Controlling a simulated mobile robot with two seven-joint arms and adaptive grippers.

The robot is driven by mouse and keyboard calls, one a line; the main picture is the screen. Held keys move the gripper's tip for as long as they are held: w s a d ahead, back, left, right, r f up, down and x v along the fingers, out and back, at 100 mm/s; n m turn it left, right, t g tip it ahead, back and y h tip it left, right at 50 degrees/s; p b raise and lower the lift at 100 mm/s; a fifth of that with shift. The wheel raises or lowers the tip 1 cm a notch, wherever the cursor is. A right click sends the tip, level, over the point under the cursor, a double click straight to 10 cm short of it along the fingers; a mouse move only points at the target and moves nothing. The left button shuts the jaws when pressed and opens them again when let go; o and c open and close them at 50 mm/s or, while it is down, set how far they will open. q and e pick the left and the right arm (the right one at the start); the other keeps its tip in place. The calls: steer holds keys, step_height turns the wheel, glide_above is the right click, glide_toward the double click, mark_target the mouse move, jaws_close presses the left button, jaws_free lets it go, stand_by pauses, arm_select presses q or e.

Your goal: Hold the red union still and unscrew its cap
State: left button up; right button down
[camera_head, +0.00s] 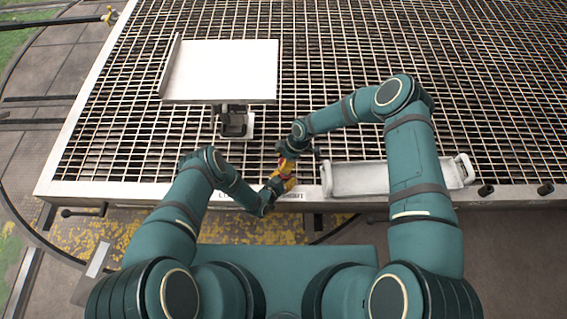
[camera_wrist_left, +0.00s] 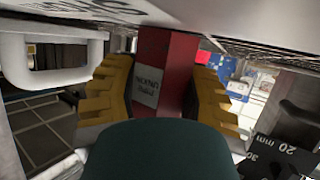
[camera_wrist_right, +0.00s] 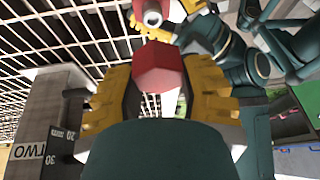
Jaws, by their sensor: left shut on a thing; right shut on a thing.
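The red union's body (camera_wrist_left: 165,75) is a red block with a white label in the left wrist view. It sits between the yellow fingers of my left gripper (camera_wrist_left: 157,100), which is shut on it. In the right wrist view, a red six-sided cap (camera_wrist_right: 158,68) sits between the yellow fingers of my right gripper (camera_wrist_right: 160,95), which is shut on it. Beyond it, a red part with a round grey end (camera_wrist_right: 152,14) shows at the top edge. In the head view the grippers meet near the front edge around a red piece (camera_head: 287,165).
A white tray with handles (camera_head: 347,179) lies right of the grippers on the front edge of the grating table (camera_head: 330,60). A white plate (camera_head: 222,70) stands behind left, with a dark stand (camera_head: 235,124) at its front. Grating farther back is clear.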

steer(key=shift+r, duration=0.45)
arm_select(q)
steer(key=o, duration=1.3)
steer(key=shift+o, duration=0.2)
steer(key=shift+s, duration=0.1)
steer(key=v, duration=0.7)
steer(key=shift+s+a+r, duration=0.15)
steer(key=shift+s+a, duration=0.05)
steer(key=shift+s, duration=0.15)
steer(key=shift+s, duration=0.1)
